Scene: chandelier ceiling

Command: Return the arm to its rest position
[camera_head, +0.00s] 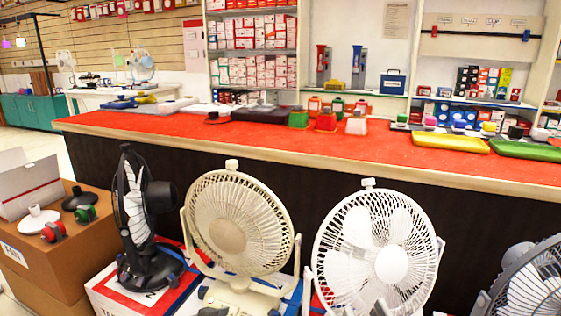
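Neither of my arms nor either gripper shows in the head view. The view takes in a long counter with a red top (270,140) and a dark front. No arm or gripper can be seen over the counter or over the fans in front of it.
In front of the counter stand a black fan (136,215), a beige fan (228,236), a white fan (391,264) and a grey fan (535,285). A cardboard box (40,268) is at the left. A yellow tray (449,142) and a green tray (525,151) lie on the counter.

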